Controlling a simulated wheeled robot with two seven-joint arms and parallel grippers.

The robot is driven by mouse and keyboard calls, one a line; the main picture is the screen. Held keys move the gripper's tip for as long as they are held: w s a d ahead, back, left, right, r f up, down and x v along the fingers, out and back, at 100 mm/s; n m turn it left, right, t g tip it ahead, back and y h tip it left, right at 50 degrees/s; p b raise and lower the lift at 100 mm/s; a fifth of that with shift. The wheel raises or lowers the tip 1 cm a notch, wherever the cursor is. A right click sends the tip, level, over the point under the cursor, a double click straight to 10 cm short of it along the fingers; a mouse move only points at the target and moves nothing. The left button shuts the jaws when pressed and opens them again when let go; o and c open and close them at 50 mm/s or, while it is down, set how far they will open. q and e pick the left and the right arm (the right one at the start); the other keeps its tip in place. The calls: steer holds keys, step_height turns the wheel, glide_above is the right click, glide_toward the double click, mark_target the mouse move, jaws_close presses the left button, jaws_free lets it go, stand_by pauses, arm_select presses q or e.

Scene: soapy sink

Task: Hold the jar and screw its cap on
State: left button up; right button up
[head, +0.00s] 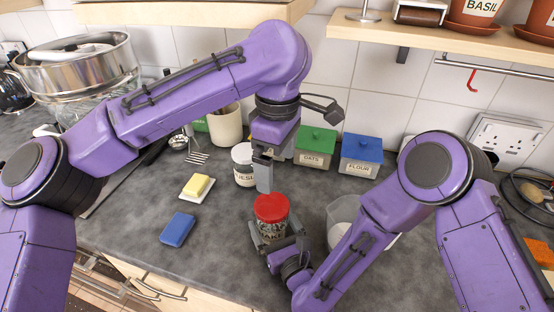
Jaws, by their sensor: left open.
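A clear jar (271,230) with dark contents stands on the grey counter. Its red cap (271,207) sits on top of it; I cannot tell how tightly. My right gripper (277,233) comes in low from the front right, with its fingers on either side of the jar's body, and looks shut on it. My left gripper (264,181) points down just above the cap. It is open and empty, and one finger largely hides the other.
A clear measuring jug (341,212) stands right of the jar, partly behind my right arm. A white-lidded jar (243,164), a green-lidded oats box (315,147) and a blue-lidded flour box (361,155) stand behind. A blue sponge (177,229) and butter on a dish (197,187) lie left.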

arm_select(q)
steer(key=shift+f, duration=0.1)
arm_select(e)
steer(key=shift+s, duration=0.1)
steer(key=shift+s+d+f+b, duration=0.15)
steer(key=shift+s+b, duration=0.15)
arm_select(q)
step_height(320, 180, down, 4)
steer(key=b, duration=0.3)
steer(key=shift+f+b, duration=0.1)
steer(key=shift+b, duration=0.3)
arm_select(e)
steer(key=v, duration=0.7)
steer(key=shift+f, duration=0.2)
steer(key=shift+s+d+r+p, duration=0.2)
steer(key=shift+s+r+p, duration=0.4)
steer(key=shift+p, duration=0.25)
steer(key=shift+s+d+f+p, duration=0.2)
steer(key=shift+s+d+p, duration=0.1)
steer(key=shift+s, duration=0.4)
arm_select(q)
step_height(320, 180, up, 2)
steer(key=shift+r, duration=0.1)
arm_select(e)
steer(key=shift+f, duration=0.1)
